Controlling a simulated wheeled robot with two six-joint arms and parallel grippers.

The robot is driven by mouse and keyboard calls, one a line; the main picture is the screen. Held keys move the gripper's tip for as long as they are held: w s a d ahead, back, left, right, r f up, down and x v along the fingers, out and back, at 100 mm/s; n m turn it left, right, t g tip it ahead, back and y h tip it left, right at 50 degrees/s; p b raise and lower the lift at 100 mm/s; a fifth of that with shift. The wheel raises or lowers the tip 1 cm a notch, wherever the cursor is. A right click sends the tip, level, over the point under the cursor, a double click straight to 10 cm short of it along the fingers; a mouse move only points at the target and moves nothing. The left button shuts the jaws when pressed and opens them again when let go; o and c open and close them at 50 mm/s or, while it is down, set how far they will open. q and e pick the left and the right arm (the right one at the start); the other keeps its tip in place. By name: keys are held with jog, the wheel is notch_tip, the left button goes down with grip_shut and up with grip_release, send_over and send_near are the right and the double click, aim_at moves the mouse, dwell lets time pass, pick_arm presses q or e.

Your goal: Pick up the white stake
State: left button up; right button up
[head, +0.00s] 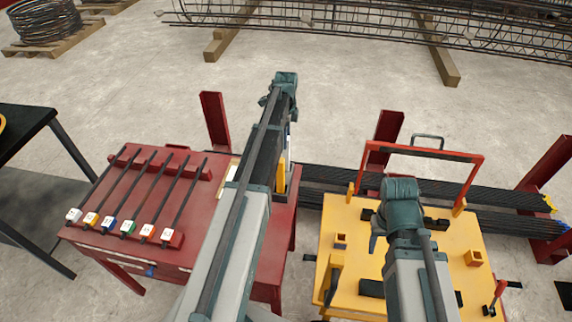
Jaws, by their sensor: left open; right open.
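Several thin dark rods lie side by side on the red table (190,255), each with a coloured block at its near end. The one with the white block, which I take as the white stake (74,215), is leftmost. My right gripper (378,232) is over the yellow table, far from the rods. Both are open, and I see nothing held. My arms largely hide the jaws.
The yellow table (345,215) carries small blocks and a red frame (425,148). Dark bars (490,195) lie behind it between red posts (386,128). A black table (25,125) stands at left. A rebar cage (390,20) lies at the back. The concrete floor between is clear.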

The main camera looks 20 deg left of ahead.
aim_at(286, 153)
pick_arm(q)
jog(key=shift+f, duration=0.25)
notch_tip(286, 153, down, 5)
jog(key=b, duration=0.5)
jog(key=shift+w, duration=0.15)
grip_shut()
dwell(1.1)
